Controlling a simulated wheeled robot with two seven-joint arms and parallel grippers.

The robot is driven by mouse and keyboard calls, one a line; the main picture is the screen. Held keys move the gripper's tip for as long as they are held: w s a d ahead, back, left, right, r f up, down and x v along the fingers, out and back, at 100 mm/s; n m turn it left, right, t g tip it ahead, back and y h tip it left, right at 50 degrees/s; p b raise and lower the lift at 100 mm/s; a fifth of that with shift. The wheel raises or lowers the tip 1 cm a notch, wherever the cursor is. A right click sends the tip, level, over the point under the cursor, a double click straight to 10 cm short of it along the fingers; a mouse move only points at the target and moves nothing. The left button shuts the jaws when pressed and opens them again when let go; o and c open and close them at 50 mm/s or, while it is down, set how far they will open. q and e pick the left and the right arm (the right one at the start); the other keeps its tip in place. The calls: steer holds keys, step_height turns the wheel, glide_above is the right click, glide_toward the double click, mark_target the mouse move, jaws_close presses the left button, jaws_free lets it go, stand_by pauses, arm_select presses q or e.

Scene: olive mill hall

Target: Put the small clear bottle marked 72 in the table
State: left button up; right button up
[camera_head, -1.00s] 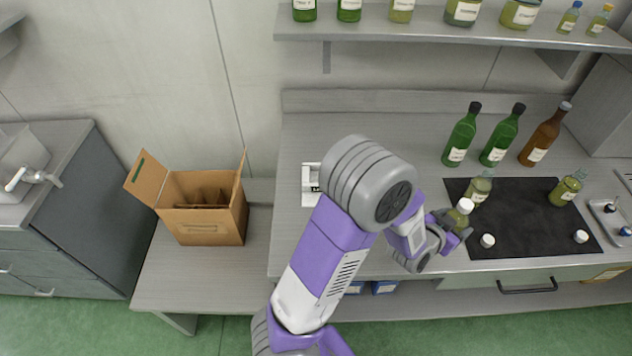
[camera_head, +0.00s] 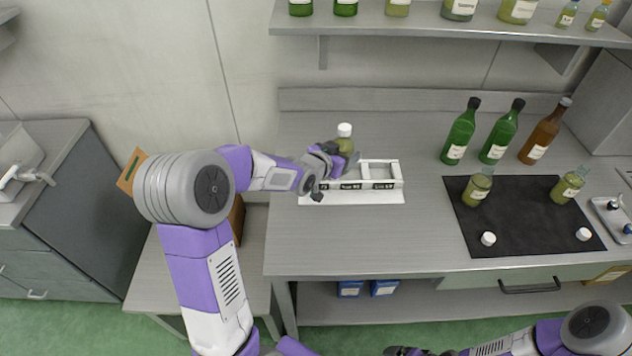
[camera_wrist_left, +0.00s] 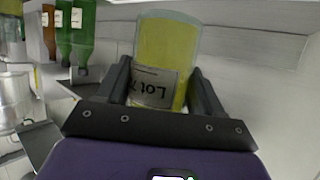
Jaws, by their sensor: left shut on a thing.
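My left gripper (camera_head: 334,160) is shut on a small clear bottle (camera_head: 345,146) with yellow-green liquid and a white cap. In the left wrist view the bottle (camera_wrist_left: 165,55) sits between the two fingers, and its label reads "Lot 7", the rest being hidden. In the head view the bottle is upright at the white labelled rack (camera_head: 352,198) on the steel table (camera_head: 340,240). I cannot tell whether its base is above or inside a compartment. The rack's right compartment looks empty; its left part is behind the gripper. My right gripper (camera_head: 404,351) is at the bottom edge, partly cut off.
Two green bottles and a brown bottle (camera_head: 545,132) stand behind. A bottle shelf (camera_head: 430,28) hangs above. The table's front middle is clear.

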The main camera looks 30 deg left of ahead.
arm_select(q)
steer(key=a+r, duration=0.2)
steer(key=a, duration=0.5)
steer(key=shift+n+y, duration=0.4)
steer(key=shift+s+a+f+b, duration=0.1)
steer(key=shift+f+b, duration=2.45)
steer(key=shift+f, duration=2.25)
steer(key=shift+f, duration=0.15)
steer(key=o, duration=1.3)
steer(key=shift+s, duration=0.1)
